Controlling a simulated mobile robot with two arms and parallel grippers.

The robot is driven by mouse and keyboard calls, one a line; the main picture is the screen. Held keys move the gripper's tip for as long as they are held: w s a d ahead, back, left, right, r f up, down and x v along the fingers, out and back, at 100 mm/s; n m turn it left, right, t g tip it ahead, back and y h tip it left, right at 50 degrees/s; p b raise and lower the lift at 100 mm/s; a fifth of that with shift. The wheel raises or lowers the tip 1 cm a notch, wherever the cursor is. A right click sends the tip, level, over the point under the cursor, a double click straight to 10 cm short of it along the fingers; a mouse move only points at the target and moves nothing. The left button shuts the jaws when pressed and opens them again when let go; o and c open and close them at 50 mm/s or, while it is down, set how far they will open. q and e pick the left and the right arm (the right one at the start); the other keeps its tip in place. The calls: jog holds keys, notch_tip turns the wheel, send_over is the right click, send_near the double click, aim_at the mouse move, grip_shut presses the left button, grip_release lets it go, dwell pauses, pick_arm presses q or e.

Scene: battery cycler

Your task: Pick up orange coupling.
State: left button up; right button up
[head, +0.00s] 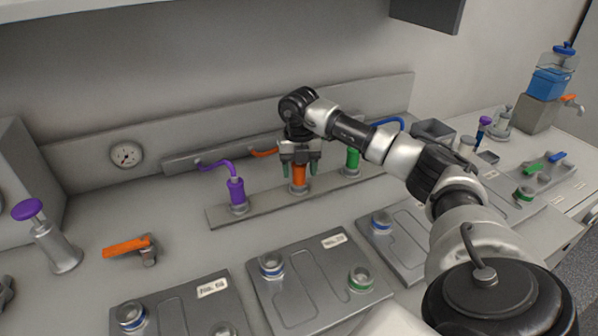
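The orange coupling (299,177) stands upright on the grey rail at the back of the counter, between a purple coupling (237,192) and a green coupling (353,160). My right gripper (299,172) reaches down over it from above. Its teal-tipped fingers are on either side of the coupling, with small gaps showing, so it looks open around the coupling. The gripper body hides the coupling's top and part of its orange hose (264,153). My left gripper is not in view.
Flat grey battery units with ringed ports (305,292) lie in front of the rail (222,217). An orange-handled valve (127,247) and a purple-topped pump (56,245) stand at left. A grey bin (433,130) and water dispenser (550,83) are at right.

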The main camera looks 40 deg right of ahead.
jog(key=c, duration=0.8)
jog(key=shift+c, duration=0.3)
jog(key=shift+r, duration=0.1)
jog(key=shift+r, duration=0.2)
notch_tip(320, 180, up, 4)
jog(key=shift+f+b, duration=0.2)
jog(key=shift+b, duration=0.15)
jog(key=s+d+r+b, duration=0.2)
jog(key=s+d+r, duration=0.3)
jog(key=s, duration=0.5)
jog(key=shift+d+r, duration=0.4)
jog(key=shift+r, duration=0.55)
